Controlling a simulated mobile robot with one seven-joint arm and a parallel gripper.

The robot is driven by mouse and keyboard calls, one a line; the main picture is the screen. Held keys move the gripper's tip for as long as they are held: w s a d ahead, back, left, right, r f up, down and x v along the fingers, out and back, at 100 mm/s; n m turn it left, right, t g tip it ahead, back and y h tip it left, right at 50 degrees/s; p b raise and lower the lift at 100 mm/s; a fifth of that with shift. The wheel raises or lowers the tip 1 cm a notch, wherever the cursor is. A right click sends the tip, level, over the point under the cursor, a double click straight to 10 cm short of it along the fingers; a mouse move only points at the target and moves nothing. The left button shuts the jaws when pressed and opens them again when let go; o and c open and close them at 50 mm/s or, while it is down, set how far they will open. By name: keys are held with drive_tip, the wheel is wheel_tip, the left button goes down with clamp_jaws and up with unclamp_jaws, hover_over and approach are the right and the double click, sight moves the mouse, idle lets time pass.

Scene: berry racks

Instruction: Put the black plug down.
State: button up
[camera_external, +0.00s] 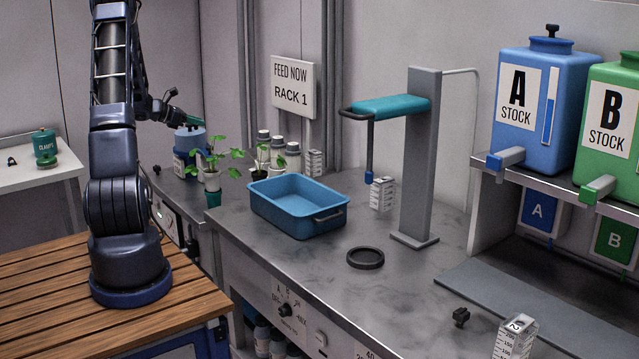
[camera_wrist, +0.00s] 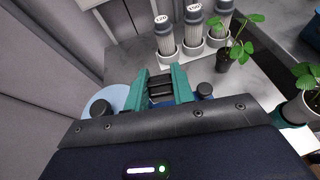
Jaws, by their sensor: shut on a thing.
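My gripper (camera_external: 192,120) is at the back left, over or beside a blue jug (camera_external: 181,163). In the wrist view my gripper (camera_wrist: 162,82) has its teal fingers shut on the black plug (camera_wrist: 161,91), a small dark ribbed piece held between them. The plug cannot be made out in the external view. The jug's pale blue round top (camera_wrist: 92,98) with a black cap shows left of the fingers in the wrist view. A dark blue knob (camera_wrist: 205,90) is just right of them. Whether the plug touches anything below is hidden.
A blue tub (camera_external: 290,220) sits on the grey bench, with a black ring (camera_external: 365,258) nearer the front. A grey post (camera_external: 417,150) carries a teal arm. Bare bench lies around the ring.

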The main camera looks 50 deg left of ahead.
drive_tip(key=w+d, duration=1.9)
drive_tip(key=d, duration=0.3)
drive_tip(key=w+d+f+m+h, duration=0.1)
drive_tip(key=w+d, duration=0.1)
drive_tip(key=d, duration=1.1)
drive_tip(key=w+d+f, duration=0.2)
drive_tip(key=d, duration=1)
drive_tip(key=w+d+f+m+h, duration=0.1)
drive_tip(key=w+d, duration=0.1)
drive_tip(key=d, duration=1.1)
drive_tip(key=m+g+h, duration=0.9)
drive_tip(key=m+g, duration=0.4)
drive_tip(key=m, duration=0.1)
hover_over(411, 319)
wheel_tip(411, 319, down, 3)
drive_tip(key=shift+f, duration=3.45)
drive_tip(key=shift+f, duration=0.1)
